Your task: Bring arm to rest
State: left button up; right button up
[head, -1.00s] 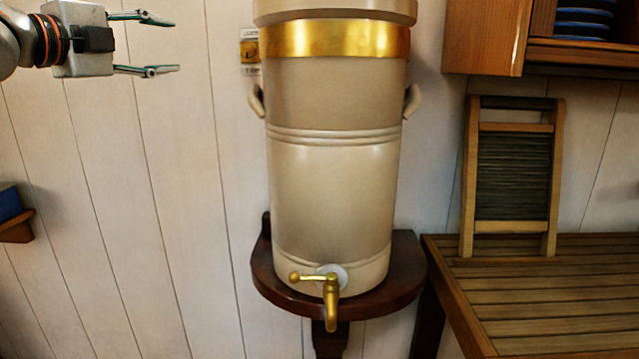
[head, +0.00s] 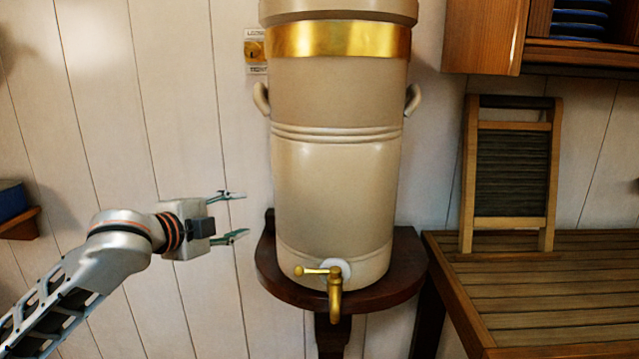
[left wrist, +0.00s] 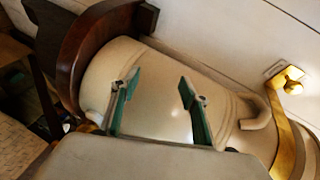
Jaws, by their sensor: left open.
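My left gripper (head: 238,216) is open and empty in the head view. It sits left of the large beige crock (head: 335,190), apart from it, with its fingers pointing right. My left arm (head: 95,265) comes in from the lower left. In the left wrist view the two green-lined fingers (left wrist: 157,100) are spread, with nothing between them, and the crock (left wrist: 160,75) fills the space beyond. My right gripper is not in view.
The crock has a gold band and a brass tap (head: 334,290), and stands on a dark wooden wall shelf (head: 405,285). A washboard (head: 512,170) leans above a slatted wooden counter (head: 550,300) at right. A small ledge (head: 20,224) is at far left. A brass switch (head: 255,50) is on the wall.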

pick_arm(q)
jog(key=s+a+f+n+g+y, duration=0.15)
jog(key=s+f, duration=0.25)
jog(key=f, duration=0.4)
jog(key=s+a+f+n+y, duration=0.25)
jog(key=s+f, duration=0.25)
jog(key=f, duration=0.3)
jog(key=s+a+f+n+y, duration=0.1)
jog(key=s+f+n, duration=0.25)
jog(key=f, duration=0.45)
jog(key=s+a+f+n+g+y, duration=0.2)
jog(key=s+a+f, duration=0.25)
jog(key=s, duration=0.35)
jog(key=s+a+f+n+g+y, duration=0.25)
jog(key=s+a, duration=0.25)
jog(key=s, duration=0.3)
jog(key=s+a+f+n+g+y, duration=0.1)
jog(key=s+a+f, duration=0.4)
jog(key=s, duration=0.2)
jog(key=w+d+f+n+t+h, duration=0.1)
jog(key=d+f+n+t+h, duration=0.2)
jog(key=d+f, duration=1.1)
jog(key=shift+d+f+t+h, duration=0.2)
jog(key=shift+f+t+h, duration=0.1)
jog(key=shift+f+h, duration=1.15)
jog(key=shift+w+r, duration=0.1)
jog(key=shift+r, duration=0.15)
